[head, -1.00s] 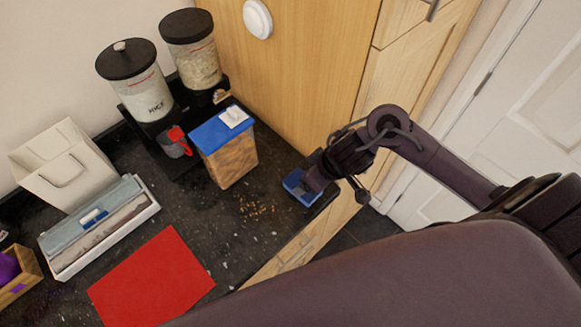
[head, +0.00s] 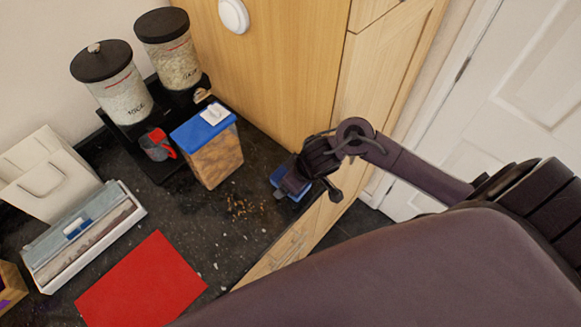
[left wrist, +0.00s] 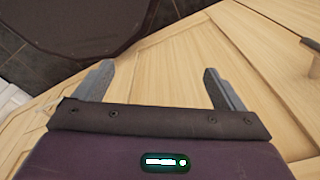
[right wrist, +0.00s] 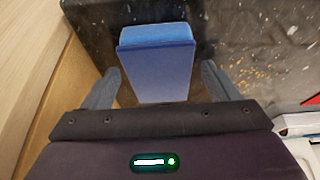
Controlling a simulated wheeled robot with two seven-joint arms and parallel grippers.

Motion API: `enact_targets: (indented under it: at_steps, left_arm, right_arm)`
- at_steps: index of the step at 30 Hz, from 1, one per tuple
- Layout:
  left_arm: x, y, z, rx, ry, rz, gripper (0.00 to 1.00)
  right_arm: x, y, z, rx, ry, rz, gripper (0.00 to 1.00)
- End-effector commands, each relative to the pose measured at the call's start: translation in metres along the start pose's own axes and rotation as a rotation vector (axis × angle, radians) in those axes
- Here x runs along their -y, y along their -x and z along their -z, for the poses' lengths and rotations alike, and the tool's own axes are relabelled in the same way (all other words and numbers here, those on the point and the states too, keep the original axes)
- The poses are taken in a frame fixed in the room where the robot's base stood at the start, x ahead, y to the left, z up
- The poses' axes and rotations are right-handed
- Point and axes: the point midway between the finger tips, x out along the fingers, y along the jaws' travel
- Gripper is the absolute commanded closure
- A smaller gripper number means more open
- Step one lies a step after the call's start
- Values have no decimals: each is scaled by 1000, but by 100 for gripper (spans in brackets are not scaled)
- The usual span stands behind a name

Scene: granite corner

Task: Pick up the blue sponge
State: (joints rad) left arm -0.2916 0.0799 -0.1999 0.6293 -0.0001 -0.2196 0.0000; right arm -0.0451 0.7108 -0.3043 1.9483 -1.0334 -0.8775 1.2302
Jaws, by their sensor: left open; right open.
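The blue sponge (head: 279,179) lies on the dark granite counter near its front right edge, partly hidden by my right gripper (head: 292,186) in the head view. In the right wrist view the sponge (right wrist: 157,65) stands between the two open fingers of the right gripper (right wrist: 160,88), with a gap visible on each side. My left gripper (left wrist: 157,80) shows only in the left wrist view, open and empty, in front of light wooden cabinet fronts.
A blue-lidded container (head: 212,155) stands left of the sponge, with brown crumbs (head: 243,207) on the counter (head: 215,235) nearby. Two dispensers (head: 115,85), a red-and-grey cup (head: 158,147), a red mat (head: 142,283) and a white box (head: 85,240) are farther left. A wooden cabinet (head: 280,70) rises behind.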

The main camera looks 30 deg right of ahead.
Motion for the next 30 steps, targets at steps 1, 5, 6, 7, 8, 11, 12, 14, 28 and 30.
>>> enact_targets:
  at_steps: [1, 5, 6, 7, 8, 11, 12, 14, 28, 30]
  left_arm:
    - [0, 0, -1, 2, 0, 0, 9]
    - [-1, 1, -5, 8, 0, -1, 9]
    - [-1, 1, -7, 10, 0, -1, 9]
    - [-1, 1, -8, 12, 0, -1, 9]
    - [-1, 1, -9, 13, 0, -1, 9]
    - [-2, 2, -11, 17, 0, -2, 9]
    - [-2, 2, -12, 18, 0, -2, 9]
    - [-2, 2, -13, 20, 0, -2, 9]
    - [-2, 2, -13, 20, 0, -2, 9]
    - [-2, 2, -13, 20, 0, -2, 9]
  right_arm:
    - [0, 0, 0, 0, 0, 0, 18]
    - [0, -1, -1, 0, 0, 0, 18]
    - [0, -2, -1, 0, 0, 0, 18]
    - [0, -2, -1, 0, 0, 0, 18]
    - [0, -2, -1, 0, 0, 0, 18]
    - [0, -4, -2, 0, 0, 0, 18]
    - [0, -4, -2, 0, 0, 0, 18]
    - [0, -4, -2, 0, -1, 0, 18]
    - [0, -4, -2, 0, 0, 0, 54]
    - [0, -4, -2, 0, 0, 0, 63]
